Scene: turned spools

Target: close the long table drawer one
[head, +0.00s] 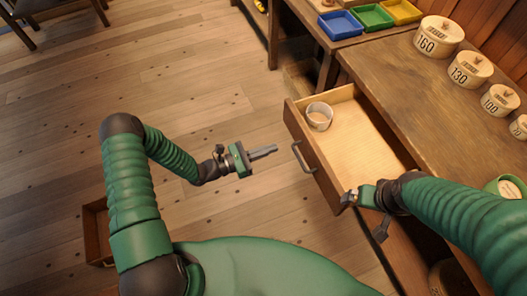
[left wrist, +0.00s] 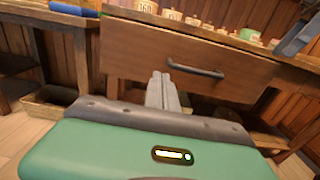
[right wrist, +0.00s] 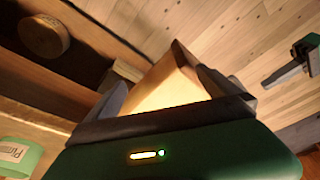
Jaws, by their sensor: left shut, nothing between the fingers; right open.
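The drawer (head: 350,135) of the long table (head: 395,75) is pulled out, its light wooden inside showing. Its brown front, with a dark bar handle (head: 303,158), faces left in the head view and also shows in the left wrist view (left wrist: 140,50). My left gripper (head: 275,149) is shut and empty, pointing at the front with a gap between. My right gripper (head: 347,197) is by the drawer's near front corner. In the right wrist view its fingers are spread, with light drawer wood (right wrist: 165,85) showing between them; I cannot tell whether they touch it.
A small pale round cup (head: 319,116) is inside the drawer. Several numbered round boxes (head: 439,37) stand on the tabletop. Blue, green and yellow trays (head: 372,16) are on a table at the back.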

